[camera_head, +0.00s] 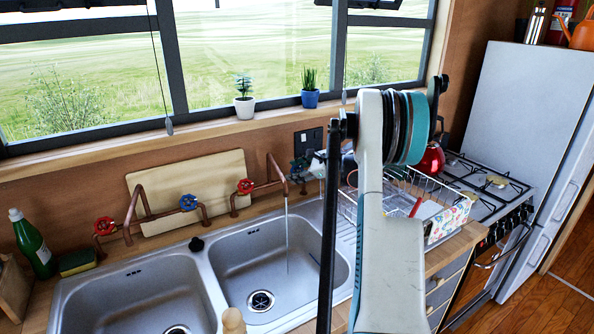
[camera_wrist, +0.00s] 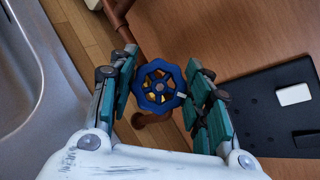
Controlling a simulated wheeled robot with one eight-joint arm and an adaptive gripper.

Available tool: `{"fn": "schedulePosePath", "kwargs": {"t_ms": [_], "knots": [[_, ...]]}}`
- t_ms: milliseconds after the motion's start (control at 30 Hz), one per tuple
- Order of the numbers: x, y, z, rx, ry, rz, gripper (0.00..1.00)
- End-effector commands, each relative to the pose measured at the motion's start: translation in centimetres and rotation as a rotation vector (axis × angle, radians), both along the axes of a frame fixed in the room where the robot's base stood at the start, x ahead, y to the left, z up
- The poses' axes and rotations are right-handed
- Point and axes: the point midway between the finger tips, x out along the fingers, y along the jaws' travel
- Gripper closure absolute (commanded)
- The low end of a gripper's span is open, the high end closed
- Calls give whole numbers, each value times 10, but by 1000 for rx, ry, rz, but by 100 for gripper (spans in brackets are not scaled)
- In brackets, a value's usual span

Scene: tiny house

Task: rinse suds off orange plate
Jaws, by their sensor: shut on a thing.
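My gripper (camera_wrist: 162,75) is shut on a blue valve wheel (camera_wrist: 160,87), with one finger on each side of the wheel. In the head view my gripper (camera_head: 311,167) is at the right end of the copper pipes, beside the black wall socket, and the wheel it holds is not clear there. A thin stream of water (camera_head: 287,235) falls from the right copper spout (camera_head: 276,172) into the right sink basin (camera_head: 252,257). The orange plate does not show in either view, and neither do any suds.
A red valve (camera_head: 245,186), another blue valve (camera_head: 188,202) and another red valve (camera_head: 104,225) line the pipes. A green bottle (camera_head: 32,245) and a sponge (camera_head: 77,262) stand left. A wire dish rack (camera_head: 440,222) stands right, partly behind my arm.

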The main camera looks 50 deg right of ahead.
Motion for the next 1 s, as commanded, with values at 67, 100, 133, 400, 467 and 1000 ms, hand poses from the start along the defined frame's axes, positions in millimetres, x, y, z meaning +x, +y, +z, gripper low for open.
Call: {"fn": "schedulePosePath", "kwargs": {"t_ms": [67, 100, 133, 400, 467, 1000], "knots": [[0, 0, 1, -15, 5, 22, 79], [0, 0, 0, -22, 7, 29, 79], [0, 0, 0, -26, 8, 34, 79], [0, 0, -1, -42, 14, 57, 79], [0, 0, -1, -41, 14, 58, 79], [0, 0, 0, -41, 14, 57, 34]]}}
